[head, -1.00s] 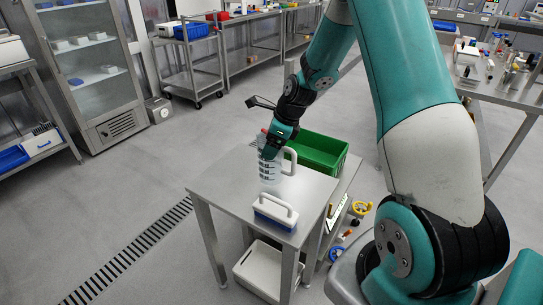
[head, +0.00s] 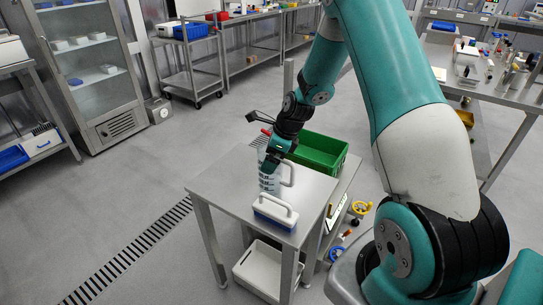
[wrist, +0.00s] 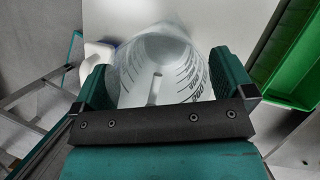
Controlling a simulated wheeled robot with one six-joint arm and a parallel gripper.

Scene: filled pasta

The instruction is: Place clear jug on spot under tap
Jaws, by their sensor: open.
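The clear jug (head: 269,183), with dark graduation marks and a handle on its right, is at the small steel table (head: 223,187), behind a blue-and-white carrier. It looks upright; whether its base touches the top is hard to tell. My gripper (head: 271,160) is at the jug's upper part. In the wrist view my gripper (wrist: 164,80) is open, one finger on each side of the jug (wrist: 165,52); contact is unclear. A small red part (head: 266,132) shows behind my gripper; I cannot tell whether it belongs to the tap. The spot is not discernible.
The blue-and-white carrier (head: 275,211) stands at the table's front. A green bin (head: 319,153) is at the right, close to my gripper; it also shows in the wrist view (wrist: 294,70). A white tray (head: 260,268) is below. The table's left part is clear.

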